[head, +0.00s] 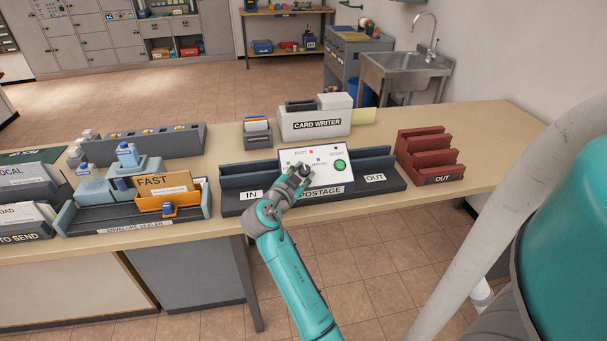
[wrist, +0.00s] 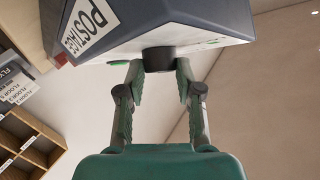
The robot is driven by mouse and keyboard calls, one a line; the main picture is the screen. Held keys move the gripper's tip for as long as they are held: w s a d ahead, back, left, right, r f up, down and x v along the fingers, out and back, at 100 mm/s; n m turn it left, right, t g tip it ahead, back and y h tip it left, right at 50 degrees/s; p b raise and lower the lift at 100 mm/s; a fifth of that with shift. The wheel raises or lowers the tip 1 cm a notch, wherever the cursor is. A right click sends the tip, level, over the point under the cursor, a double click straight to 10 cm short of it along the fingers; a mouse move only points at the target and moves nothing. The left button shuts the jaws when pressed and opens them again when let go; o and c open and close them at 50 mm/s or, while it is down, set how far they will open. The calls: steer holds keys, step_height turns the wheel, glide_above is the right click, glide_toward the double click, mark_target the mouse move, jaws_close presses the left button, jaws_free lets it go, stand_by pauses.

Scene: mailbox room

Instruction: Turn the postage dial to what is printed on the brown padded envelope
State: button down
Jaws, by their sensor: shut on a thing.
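The postage machine (head: 326,178) stands on the counter with a white sloped panel. Its black dial (head: 304,170) is partly hidden by my gripper (head: 298,174). Around the dial are small coloured marks; a red one is by the word FAST, with blue and green ones lower. The dial's pointing direction cannot be made out. In the wrist view my gripper (wrist: 157,72) has its two fingers closed on either side of the black dial (wrist: 158,58). A brown envelope (head: 178,181) printed FAST stands in the envelope sealer (head: 135,228) at left.
A green button (head: 340,165) marked START is right of the dial. IN and OUT trays flank the machine. The card writer (head: 315,122) stands behind, and a red OUT rack (head: 436,157) stands to the right. Bare counter (head: 480,165) lies at far right.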

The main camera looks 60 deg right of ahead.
steer(key=shift+w+m+g, duration=0.15)
steer(key=shift+m+g, duration=0.55)
steer(key=shift+m, duration=0.1)
steer(key=shift+y, duration=0.3)
steer(key=c, duration=0.7)
jaws_free()
steer(key=shift+c, duration=0.2)
steer(key=shift+a, duration=0.1)
steer(key=a+r, duration=0.2)
steer(key=a, duration=0.9)
steer(key=shift+w+a, duration=0.25)
steer(key=shift+a, duration=0.05)
